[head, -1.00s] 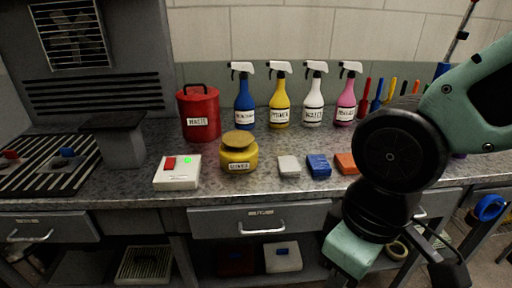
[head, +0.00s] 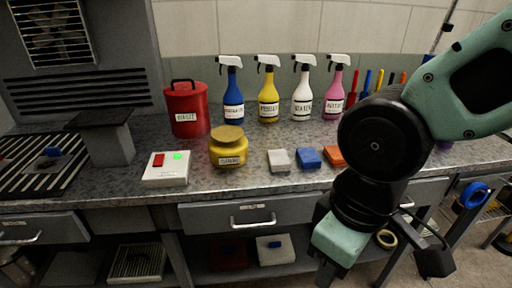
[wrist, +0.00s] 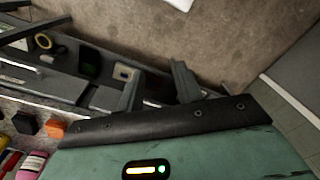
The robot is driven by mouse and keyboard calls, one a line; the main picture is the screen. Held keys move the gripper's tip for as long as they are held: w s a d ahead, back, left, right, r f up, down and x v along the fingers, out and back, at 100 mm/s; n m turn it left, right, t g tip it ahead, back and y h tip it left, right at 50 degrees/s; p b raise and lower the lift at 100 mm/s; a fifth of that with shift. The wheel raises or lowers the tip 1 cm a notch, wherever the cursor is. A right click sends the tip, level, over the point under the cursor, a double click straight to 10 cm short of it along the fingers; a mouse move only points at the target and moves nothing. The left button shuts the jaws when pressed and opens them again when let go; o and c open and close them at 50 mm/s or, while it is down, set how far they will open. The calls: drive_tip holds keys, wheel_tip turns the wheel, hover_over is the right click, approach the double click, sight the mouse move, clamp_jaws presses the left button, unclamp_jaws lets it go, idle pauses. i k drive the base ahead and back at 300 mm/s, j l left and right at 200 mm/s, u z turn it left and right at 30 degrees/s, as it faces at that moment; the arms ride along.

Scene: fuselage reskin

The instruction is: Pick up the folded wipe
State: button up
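Three small flat pads lie in a row on the speckled bench in the head view: a pale grey one (head: 279,160), a blue one (head: 308,157) and an orange one (head: 334,155). They could be folded wipes, but I cannot tell which is the task's wipe. My gripper (head: 328,272) hangs in front of the bench, lower in the picture and right of the pads. In the wrist view my gripper (wrist: 157,82) has its two fingers apart with nothing between them. The orange pad (wrist: 55,128) shows there at the left edge.
A yellow jar (head: 228,152), a white box with red and green buttons (head: 166,169) and a red canister (head: 187,112) stand left of the pads. Several spray bottles (head: 269,98) stand behind. Drawers (head: 252,216) and a lower shelf are below the bench top.

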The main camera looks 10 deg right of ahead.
sight(278, 160)
drive_tip(key=i+j+z, duration=0.3)
drive_tip(key=j, duration=0.35)
drive_tip(key=i+j+z, duration=0.15)
drive_tip(key=j, duration=0.2)
drive_tip(key=i+j+z, duration=0.15)
drive_tip(key=j, duration=0.2)
